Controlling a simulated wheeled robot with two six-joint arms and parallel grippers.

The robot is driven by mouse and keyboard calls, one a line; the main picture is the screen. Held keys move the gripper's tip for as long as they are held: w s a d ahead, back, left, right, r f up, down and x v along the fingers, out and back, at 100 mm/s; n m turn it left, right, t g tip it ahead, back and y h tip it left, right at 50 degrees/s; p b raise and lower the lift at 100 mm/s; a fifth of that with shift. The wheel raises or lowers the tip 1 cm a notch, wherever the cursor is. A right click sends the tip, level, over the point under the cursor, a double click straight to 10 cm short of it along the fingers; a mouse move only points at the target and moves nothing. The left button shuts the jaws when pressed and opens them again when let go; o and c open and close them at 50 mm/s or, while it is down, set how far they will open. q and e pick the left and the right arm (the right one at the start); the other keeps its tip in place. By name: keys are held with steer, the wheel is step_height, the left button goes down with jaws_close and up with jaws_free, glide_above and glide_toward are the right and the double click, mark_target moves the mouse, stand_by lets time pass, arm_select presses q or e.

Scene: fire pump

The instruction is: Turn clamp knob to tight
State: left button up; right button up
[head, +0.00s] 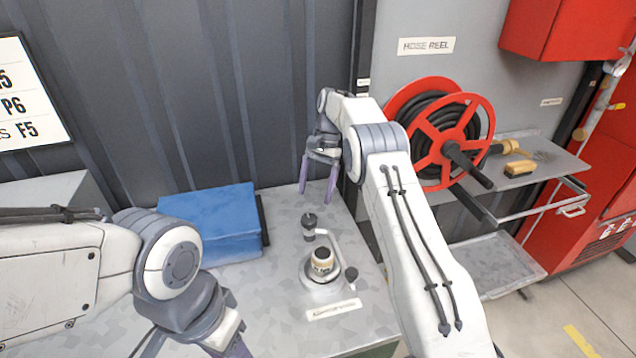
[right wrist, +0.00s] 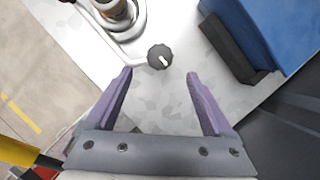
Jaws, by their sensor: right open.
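The clamp knob (head: 309,220) is dark and round, on a bent arm of a small metal fixture (head: 322,285) on the counter. In the right wrist view the knob (right wrist: 160,57) has a ridged rim and a short white mark. My right gripper (head: 318,188) is open and empty above the counter, behind the knob in the head view. In the right wrist view its purple fingers (right wrist: 158,74) are spread, with the knob just beyond their tips, roughly centred. My left gripper (head: 228,338) is low in the head view, partly cut off, its fingers unclear.
A labelled cylinder (head: 322,260) sits in the fixture, with a smaller dark knob (head: 351,274) beside it. A blue box (head: 215,220) stands on the counter (head: 275,312) to the left. A red hose reel (head: 455,140) is at the right. The counter's front has some free room.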

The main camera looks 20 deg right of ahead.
steer(key=shift+p+v, duration=0.3)
steer(key=shift+v, duration=1.3)
steer(key=s+a+r+n+t+h, duration=0.1)
steer(key=s+a+r+n, duration=0.35)
steer(key=s+a, duration=0.35)
steer(key=s+a+r+n+h, duration=0.1)
steer(key=s+a+r+n, duration=0.35)
steer(key=s+a, duration=0.35)
steer(key=s+f+n+t, duration=0.1)
steer(key=s+n, duration=0.2)
steer(key=s, duration=0.9)
steer(key=s+d+f+n+t, duration=0.1)
steer(key=s+n, duration=0.3)
steer(key=s, duration=0.8)
steer(key=shift+s+d+f+n, duration=0.25)
steer(key=shift+s+f+n, duration=0.1)
steer(key=shift+f, duration=0.45)
